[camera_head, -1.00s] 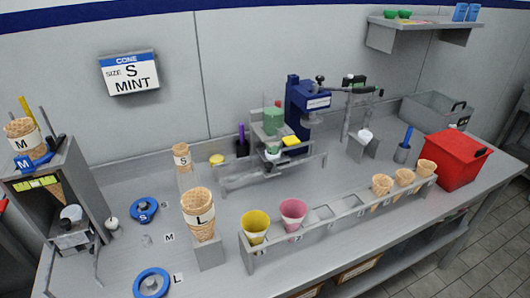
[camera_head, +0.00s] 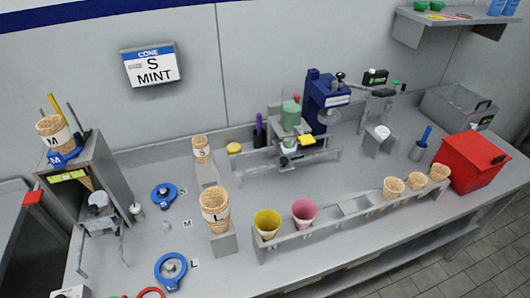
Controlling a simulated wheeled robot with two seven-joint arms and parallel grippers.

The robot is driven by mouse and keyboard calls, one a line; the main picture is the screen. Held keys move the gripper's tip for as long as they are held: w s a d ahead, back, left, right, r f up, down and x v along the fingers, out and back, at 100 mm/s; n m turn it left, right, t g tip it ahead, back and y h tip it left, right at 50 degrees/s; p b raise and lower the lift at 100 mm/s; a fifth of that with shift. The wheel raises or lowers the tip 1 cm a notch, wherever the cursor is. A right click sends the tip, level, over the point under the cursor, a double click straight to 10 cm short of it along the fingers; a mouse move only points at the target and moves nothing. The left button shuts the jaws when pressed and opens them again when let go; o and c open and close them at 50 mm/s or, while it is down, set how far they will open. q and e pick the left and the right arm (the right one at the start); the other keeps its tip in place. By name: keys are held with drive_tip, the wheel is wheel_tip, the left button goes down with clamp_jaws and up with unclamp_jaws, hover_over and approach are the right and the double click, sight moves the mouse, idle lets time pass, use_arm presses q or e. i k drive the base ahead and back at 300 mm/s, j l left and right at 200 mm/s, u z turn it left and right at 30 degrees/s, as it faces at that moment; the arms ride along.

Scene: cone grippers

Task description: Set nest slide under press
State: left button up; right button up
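The blue press (camera_head: 318,98) stands at the back, right of the middle, with a dark lever at its top. In front of it and to its left runs a low grey rail (camera_head: 253,164). A grey carriage with a yellow tab (camera_head: 307,140) sits on this rail, apparently the nest slide. A green cylinder (camera_head: 290,113) and grey fixture stand over the carriage and partly hide it. The carriage appears to the left of the press column; its exact alignment is too small to tell. Neither of my grippers is in view.
A rack (camera_head: 343,239) with yellow and pink cups and several cones runs along the front. Cones marked S (camera_head: 200,150) and L (camera_head: 215,208) stand left of the rail. A red box (camera_head: 470,163) is at right. A wall sign (camera_head: 151,65) reads S MINT.

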sight(285, 163)
drive_tip(key=i+l+u, duration=0.25)
drive_tip(key=u, duration=0.2)
drive_tip(key=i+l+u, duration=0.3)
drive_tip(key=u, duration=0.15)
